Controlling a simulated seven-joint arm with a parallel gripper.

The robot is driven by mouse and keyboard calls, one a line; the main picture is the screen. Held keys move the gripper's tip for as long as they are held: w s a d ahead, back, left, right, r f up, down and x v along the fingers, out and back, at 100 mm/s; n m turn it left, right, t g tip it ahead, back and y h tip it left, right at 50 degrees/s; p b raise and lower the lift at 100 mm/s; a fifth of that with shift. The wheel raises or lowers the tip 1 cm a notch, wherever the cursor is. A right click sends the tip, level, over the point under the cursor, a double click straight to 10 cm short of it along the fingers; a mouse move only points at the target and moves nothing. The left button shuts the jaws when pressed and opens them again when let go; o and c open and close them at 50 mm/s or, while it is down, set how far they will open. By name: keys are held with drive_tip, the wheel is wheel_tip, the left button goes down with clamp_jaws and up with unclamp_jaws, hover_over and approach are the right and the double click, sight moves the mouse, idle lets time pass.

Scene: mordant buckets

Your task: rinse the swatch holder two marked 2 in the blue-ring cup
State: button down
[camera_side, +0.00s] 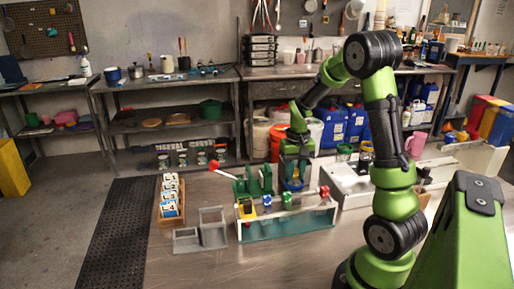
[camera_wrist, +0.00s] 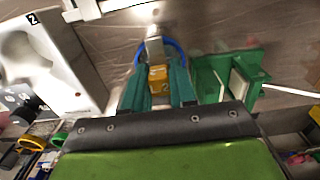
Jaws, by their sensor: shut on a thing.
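My gripper (camera_wrist: 158,88) is shut on an orange-yellow swatch holder marked 2 (camera_wrist: 158,75), between its two teal fingers in the wrist view. A blue ring (camera_wrist: 178,50), the rim of the blue-ring cup, shows around and behind the holder. A pale metal part (camera_wrist: 153,45) is in line with the holder, over the ring. In the side view my gripper (camera_side: 294,170) points down at the blue-ring cup (camera_side: 293,186), behind the clear rack. The holder is hard to make out there, and I cannot tell how deep it sits in the cup.
A green bracket (camera_wrist: 240,75) stands close right of my fingers in the wrist view. A wooden rack of numbered tags (camera_side: 171,202) is left.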

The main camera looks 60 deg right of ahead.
drive_tip(key=shift+f, duration=0.2)
drive_tip(key=shift+f, duration=0.2)
drive_tip(key=shift+r, duration=0.2)
drive_tip(key=shift+r, duration=0.15)
drive_tip(key=shift+f, duration=0.35)
drive_tip(key=shift+r, duration=0.1)
drive_tip(key=shift+r, duration=0.3)
drive_tip(key=shift+f, duration=0.15)
